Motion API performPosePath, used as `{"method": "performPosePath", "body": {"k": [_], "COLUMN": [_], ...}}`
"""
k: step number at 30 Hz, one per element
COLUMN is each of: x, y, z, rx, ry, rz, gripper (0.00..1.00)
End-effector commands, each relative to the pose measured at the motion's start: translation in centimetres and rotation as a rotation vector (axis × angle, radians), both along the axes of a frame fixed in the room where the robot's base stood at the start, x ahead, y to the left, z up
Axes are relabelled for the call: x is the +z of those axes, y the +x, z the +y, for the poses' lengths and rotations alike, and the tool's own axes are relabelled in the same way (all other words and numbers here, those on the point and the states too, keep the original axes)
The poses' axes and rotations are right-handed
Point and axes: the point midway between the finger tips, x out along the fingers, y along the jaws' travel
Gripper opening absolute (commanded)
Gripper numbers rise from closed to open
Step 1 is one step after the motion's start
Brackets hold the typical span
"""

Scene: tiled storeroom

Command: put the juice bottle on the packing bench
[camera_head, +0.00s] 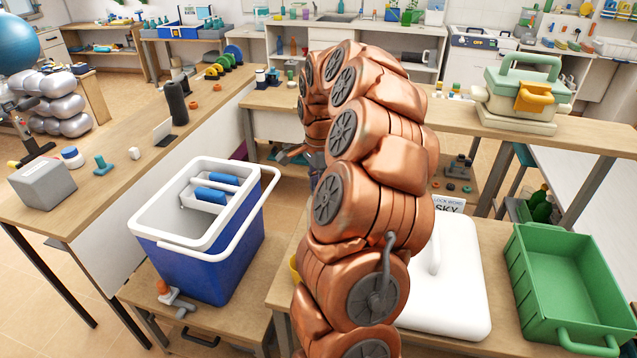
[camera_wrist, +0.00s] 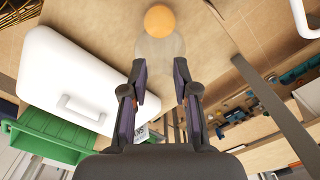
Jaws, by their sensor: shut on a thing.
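The juice bottle (camera_wrist: 168,48) is clear with an orange cap (camera_wrist: 159,20) and shows just past my fingertips in the wrist view. The cap faces away from the palm. In the head view my copper arm hides the bottle and most of the gripper. Several wooden benches are in view, including a low one (camera_head: 495,240) at the front right and a long one (camera_head: 470,118) behind the arm. I cannot tell which is the packing bench.
A blue cooler (camera_head: 190,262) stands open left of my arm. A white lid (camera_head: 445,300) and a green crate (camera_head: 560,290) take up much of the low bench. A green-topped case (camera_head: 515,100) stands on the long bench. The left bench (camera_head: 110,205) holds small items.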

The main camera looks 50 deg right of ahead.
Motion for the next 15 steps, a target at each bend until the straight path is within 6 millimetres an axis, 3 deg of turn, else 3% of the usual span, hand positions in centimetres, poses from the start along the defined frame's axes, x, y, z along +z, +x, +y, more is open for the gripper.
{"method": "performPosePath", "body": {"k": [10,11,15], "x": [-0.38,-0.35,-0.25], "y": [0.02,0.01,0.02], "z": [-0.05,-0.04,-0.05], "rx": [0.0,0.0,0.0], "ry": [-0.001,-0.001,0.0], "rz": [-0.001,-0.001,-0.001], "gripper": [0.0,0.3,0.45]}}
